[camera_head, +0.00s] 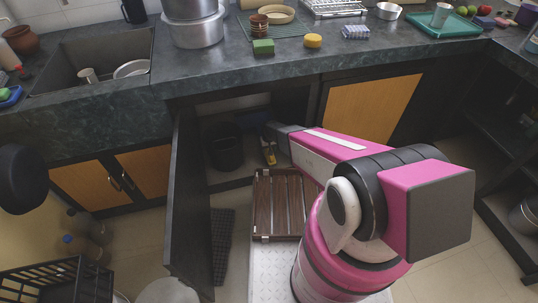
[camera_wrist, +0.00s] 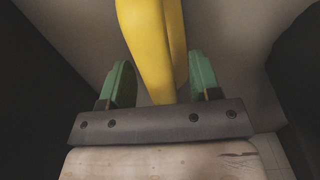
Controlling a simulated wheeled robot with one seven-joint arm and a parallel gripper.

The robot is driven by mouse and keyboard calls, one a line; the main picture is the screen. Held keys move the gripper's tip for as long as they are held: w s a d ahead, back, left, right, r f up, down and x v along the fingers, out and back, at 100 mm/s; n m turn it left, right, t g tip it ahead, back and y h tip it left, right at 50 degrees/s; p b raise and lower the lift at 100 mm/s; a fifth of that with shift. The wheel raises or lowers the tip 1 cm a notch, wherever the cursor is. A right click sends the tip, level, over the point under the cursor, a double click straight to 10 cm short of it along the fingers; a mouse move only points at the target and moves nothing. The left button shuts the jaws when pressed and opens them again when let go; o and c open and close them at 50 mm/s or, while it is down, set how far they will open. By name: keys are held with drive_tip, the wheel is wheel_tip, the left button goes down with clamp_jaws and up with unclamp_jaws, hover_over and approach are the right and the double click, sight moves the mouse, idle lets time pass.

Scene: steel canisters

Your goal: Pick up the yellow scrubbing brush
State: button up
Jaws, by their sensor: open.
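The yellow scrubbing brush (camera_wrist: 150,45) shows in the wrist view as a long, smooth yellow shape, and its far end is cut off by the top edge. My gripper (camera_wrist: 161,75) is open, with one green finger on each side of the yellow shape. In the head view my arm reaches down into the open cabinet under the counter. A small yellow patch (camera_head: 268,151) shows at its end, too small to make out clearly. The brush's bristles are not visible.
The open cabinet door (camera_head: 188,205) stands left of my arm. A dark bin (camera_head: 228,152) is inside the cabinet, and a brown slatted wooden rack (camera_head: 262,205) lies in front. A black crate (camera_head: 60,283) is at the lower left. The counter (camera_head: 240,72) overhangs the opening.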

drive_tip(key=c, duration=1.1)
drive_tip(key=shift+o, duration=0.2)
drive_tip(key=shift+s+r, duration=0.1)
drive_tip(key=shift+r, duration=0.65)
wheel_tip(320, 180, up, 3)
drive_tip(key=shift+f, duration=0.15)
drive_tip(key=s+a+r, duration=0.6)
drive_tip(key=s+a, duration=0.1)
drive_tip(key=s, duration=0.1)
drive_tip(key=shift+s+a+r, duration=0.3)
drive_tip(key=shift+s+r, duration=0.05)
drive_tip(key=shift+r, duration=0.05)
